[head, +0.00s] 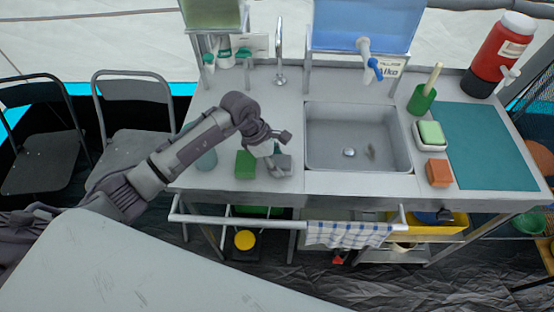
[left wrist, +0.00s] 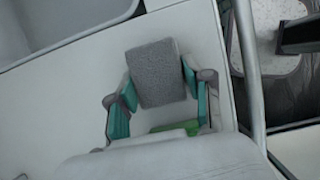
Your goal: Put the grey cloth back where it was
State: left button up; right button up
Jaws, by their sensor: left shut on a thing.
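The grey cloth (head: 283,161) is a small, thick grey block at the front left of the metal counter, left of the sink. My left gripper (head: 275,156) reaches down on it from the left. In the left wrist view the cloth (left wrist: 157,72) lies between the two teal-padded fingers of my left gripper (left wrist: 158,84), which is shut on it. Whether the cloth touches the counter I cannot tell. My right gripper is not in view.
A green block (head: 245,165) stands close left of the cloth; its green also shows in the left wrist view (left wrist: 176,127). The sink (head: 340,130) is to the right. A checked towel (head: 348,234) hangs on the front rail (head: 270,220). An orange sponge (head: 439,173) lies right of the sink.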

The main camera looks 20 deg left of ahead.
pick_arm(q)
jog(key=shift+f, duration=0.15)
jog(key=o, duration=1.1)
jog(key=shift+r, duration=0.3)
jog(key=shift+b+v, duration=1.05)
jog(key=shift+v, duration=4.9)
jog(key=shift+f, duration=0.1)
